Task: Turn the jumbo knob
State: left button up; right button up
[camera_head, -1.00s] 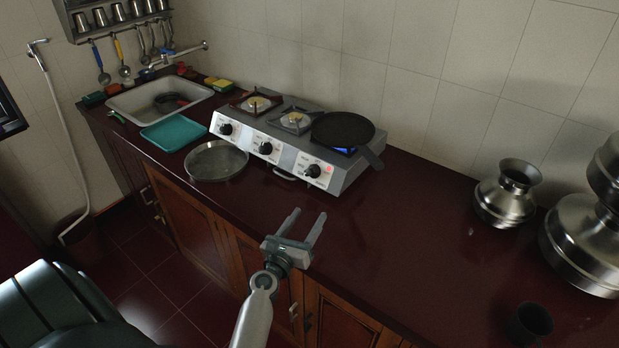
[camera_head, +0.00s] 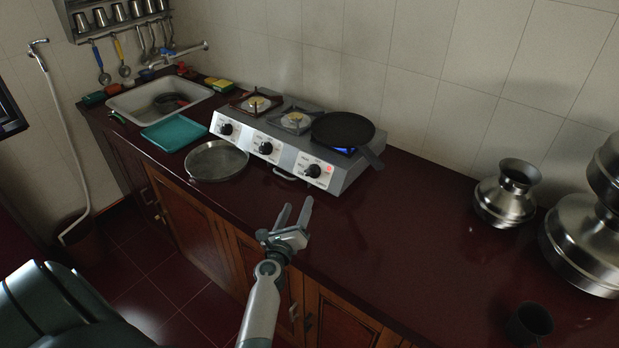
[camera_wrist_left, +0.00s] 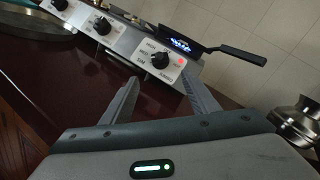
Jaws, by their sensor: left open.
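The jumbo knob (camera_head: 313,171) is the black knob at the right end of the stove's (camera_head: 270,147) white front panel, below the burner with the black pan (camera_head: 342,129). A small red light glows beside it and a blue flame shows under the pan. In the left wrist view the knob (camera_wrist_left: 159,60) has the word JUMBO printed near it. My left gripper (camera_head: 295,207) is open and empty, in front of the knob and apart from it. In the left wrist view its fingers (camera_wrist_left: 158,92) spread with the knob beyond, between them. My right gripper is not in view.
A round steel tray (camera_head: 216,162) lies left of the stove. A teal board (camera_head: 176,133) and a sink (camera_head: 160,97) are farther left. Steel pots (camera_head: 506,196) stand at right, with a dark cup (camera_head: 530,322) near the front. The counter (camera_head: 410,215) right of the stove is clear.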

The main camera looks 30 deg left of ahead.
aim_at(310, 175)
pick_arm(q)
jog(key=b+x, duration=0.3)
jog(key=x, duration=1.1)
jog(key=shift+f, duration=0.15)
jog(key=shift+w+a, duration=0.2)
jog(key=shift+w, duration=0.25)
jog(key=shift+c, duration=0.3)
jog(key=c, duration=1)
